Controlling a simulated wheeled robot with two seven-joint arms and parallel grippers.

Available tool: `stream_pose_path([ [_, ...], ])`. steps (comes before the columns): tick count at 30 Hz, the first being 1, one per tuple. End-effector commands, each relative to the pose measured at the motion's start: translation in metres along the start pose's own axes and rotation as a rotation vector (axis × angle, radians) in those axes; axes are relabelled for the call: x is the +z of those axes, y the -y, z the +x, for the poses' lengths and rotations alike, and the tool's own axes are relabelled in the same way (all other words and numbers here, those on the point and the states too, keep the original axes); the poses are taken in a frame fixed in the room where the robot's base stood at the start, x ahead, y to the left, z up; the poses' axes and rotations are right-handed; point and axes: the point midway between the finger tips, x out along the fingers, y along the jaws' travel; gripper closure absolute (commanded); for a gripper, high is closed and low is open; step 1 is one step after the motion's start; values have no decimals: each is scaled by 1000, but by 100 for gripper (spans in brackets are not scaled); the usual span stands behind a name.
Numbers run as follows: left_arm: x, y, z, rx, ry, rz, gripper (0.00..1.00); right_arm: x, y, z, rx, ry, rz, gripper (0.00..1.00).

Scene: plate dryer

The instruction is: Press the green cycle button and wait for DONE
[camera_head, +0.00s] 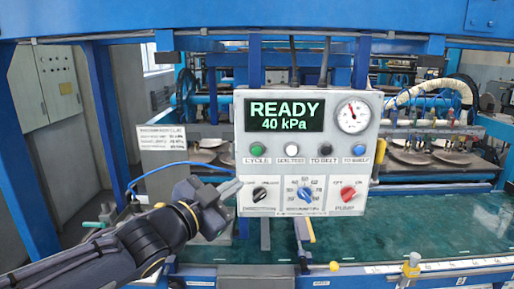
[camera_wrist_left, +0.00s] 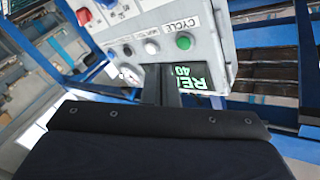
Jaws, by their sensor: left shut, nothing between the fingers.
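The grey control box (camera_head: 380,140) hangs in the middle of the head view. Its display (camera_head: 286,115) reads READY and 40 kPa in green. The green cycle button (camera_head: 256,149) is at the left of a row with a white, a black and a blue button. My left gripper (camera_head: 236,186) is shut and empty at the lower left of the box, below the green button. In the left wrist view the shut fingers (camera_wrist_left: 161,84) stand apart in the picture from the green button (camera_wrist_left: 184,43); I cannot tell the gap in depth. My right gripper is not in view.
A pressure gauge (camera_head: 352,116) sits at the box's upper right. Direction, selector (camera_head: 305,194) and red pump (camera_head: 347,193) knobs lie below the buttons. A blue frame post (camera_head: 105,120) stands left. Racked plates (camera_head: 444,158) are behind at right.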

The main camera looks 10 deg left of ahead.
Motion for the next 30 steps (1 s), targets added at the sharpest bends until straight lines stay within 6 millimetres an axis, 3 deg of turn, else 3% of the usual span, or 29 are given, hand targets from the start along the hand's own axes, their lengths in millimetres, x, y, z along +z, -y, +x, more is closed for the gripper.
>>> stream_pose_path([
  [3,-24,-9,16,49,-106,60,100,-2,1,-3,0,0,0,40],
  [9,-40,-17,24,82,-180,101,100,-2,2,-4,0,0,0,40],
  [21,-39,-15,26,81,-181,100,100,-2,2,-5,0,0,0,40],
  [30,-29,3,55,82,-179,99,100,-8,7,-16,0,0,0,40],
])
